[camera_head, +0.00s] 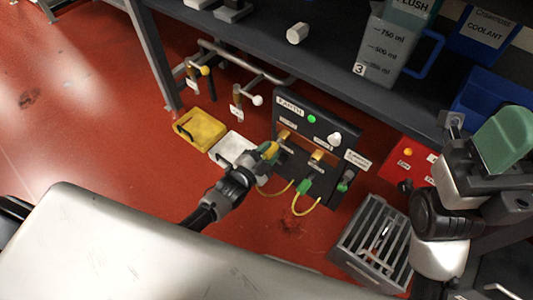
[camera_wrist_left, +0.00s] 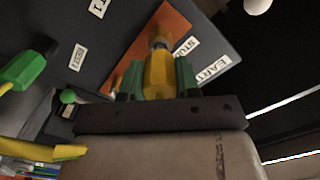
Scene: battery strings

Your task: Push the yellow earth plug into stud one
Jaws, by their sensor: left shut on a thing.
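My left gripper (camera_head: 268,151) is shut on the yellow earth plug (camera_wrist_left: 158,76), which lies between its green finger pads in the left wrist view. The plug also shows in the head view (camera_head: 270,148). Its front end points at the orange-brown bar (camera_wrist_left: 168,26) on the dark panel (camera_head: 290,98). A grey metal part shows at the plug's front, against the bar; I cannot tell how far it is pushed on. A label reading STUD (camera_wrist_left: 187,50) is beside it.
A green plug (camera_head: 305,187) with a yellow cable (camera_head: 300,207) hangs at the panel's lower edge. A yellow box (camera_head: 200,129) and a white box (camera_head: 233,147) are left of the panel. A grey slotted crate (camera_head: 345,248) and red box (camera_head: 420,168) are right.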

